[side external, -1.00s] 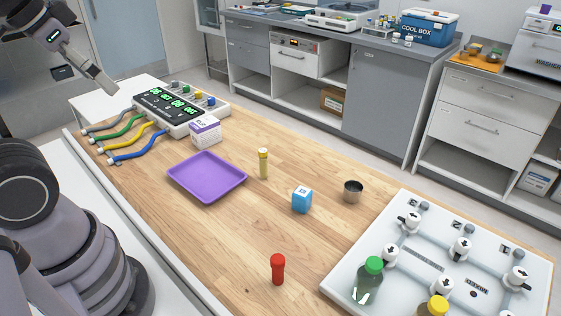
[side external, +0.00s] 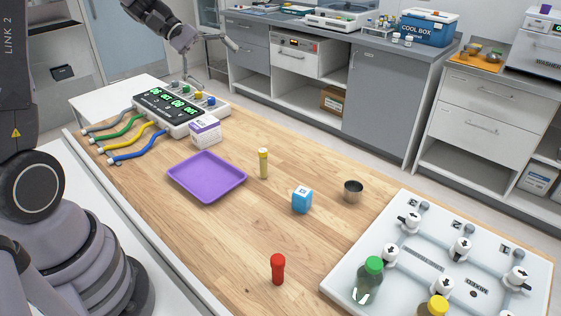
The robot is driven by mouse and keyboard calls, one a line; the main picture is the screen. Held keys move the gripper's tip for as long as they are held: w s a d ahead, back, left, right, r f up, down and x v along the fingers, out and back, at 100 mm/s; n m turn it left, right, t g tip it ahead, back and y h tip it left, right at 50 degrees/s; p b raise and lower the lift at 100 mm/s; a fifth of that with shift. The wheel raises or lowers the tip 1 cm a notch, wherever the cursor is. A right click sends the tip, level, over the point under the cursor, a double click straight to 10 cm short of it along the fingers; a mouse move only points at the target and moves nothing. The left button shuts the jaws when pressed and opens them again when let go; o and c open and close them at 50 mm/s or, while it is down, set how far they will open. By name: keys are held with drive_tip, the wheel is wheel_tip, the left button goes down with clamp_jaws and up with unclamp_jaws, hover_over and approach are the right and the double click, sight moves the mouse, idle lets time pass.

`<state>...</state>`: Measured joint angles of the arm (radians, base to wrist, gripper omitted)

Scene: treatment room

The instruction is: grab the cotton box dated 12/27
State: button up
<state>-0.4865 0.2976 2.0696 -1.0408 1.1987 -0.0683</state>
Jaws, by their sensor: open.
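A small white box with purple markings (side external: 206,132) stands on the wooden table, beside the display device and behind the purple tray. Its print is too small to read, so I cannot tell whether it is the cotton box or what date it bears. My gripper (side external: 210,56) is in the air at the upper left, above and beyond the display device. It is open, with nothing seen in it, and apart from the box.
The display device (side external: 168,108) with coloured cables is at the table's far left. A white valve panel (side external: 420,250) holds bottles.

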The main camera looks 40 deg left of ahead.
drive_tip(key=w+a+f+n+t+h, duration=0.1)
drive_tip(key=w+a+f+n+t, duration=0.3)
drive_tip(key=w+a+f+n, duration=0.25)
drive_tip(key=n+t+y, duration=0.9)
drive_tip(key=n+t, duration=0.1)
drive_tip(key=n, duration=0.5)
hover_over(194, 137)
drive_tip(key=s, duration=0.3)
wheel_tip(194, 137, down, 20)
drive_tip(key=r, duration=0.1)
wheel_tip(194, 137, down, 8)
drive_tip(key=shift+w+f, duration=0.3)
drive_tip(key=shift+f, duration=0.05)
drive_tip(key=shift+w+d, duration=0.15)
drive_tip(key=shift+w, duration=1.65)
drive_tip(key=shift+w+d, duration=0.15)
drive_tip(key=shift+w, duration=1.6)
drive_tip(key=shift+r, duration=0.1)
drive_tip(key=c, duration=1.2)
